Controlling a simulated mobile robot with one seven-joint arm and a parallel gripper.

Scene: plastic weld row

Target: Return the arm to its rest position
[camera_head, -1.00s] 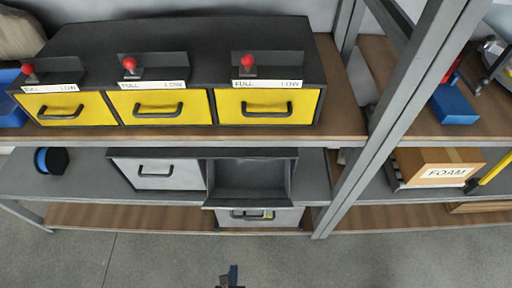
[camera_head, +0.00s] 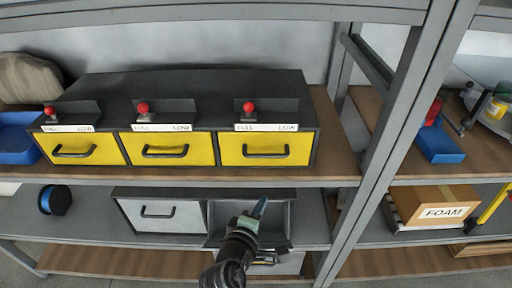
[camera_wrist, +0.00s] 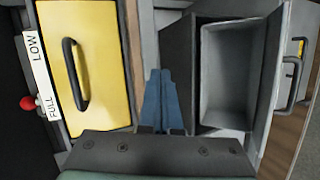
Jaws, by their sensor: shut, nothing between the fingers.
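My gripper (camera_head: 260,208) is in front of the lower shelf in the head view, by the open grey drawer (camera_head: 283,231). In the wrist view the blue fingers of my gripper (camera_wrist: 162,76) are together with nothing between them. They lie between a yellow drawer front (camera_wrist: 92,65) and the open drawer (camera_wrist: 236,60), whose visible inside is empty. I cannot tell whether the gripper touches the drawer. My arm comes up from the bottom of the head view.
Yellow drawers (camera_head: 267,149) with red-knobbed sliders stand on the upper shelf. A closed grey drawer (camera_head: 150,214) and a blue-black spool (camera_head: 55,200) are on the lower shelf. A metal post (camera_head: 392,135) and a FOAM box (camera_head: 434,207) are at the right.

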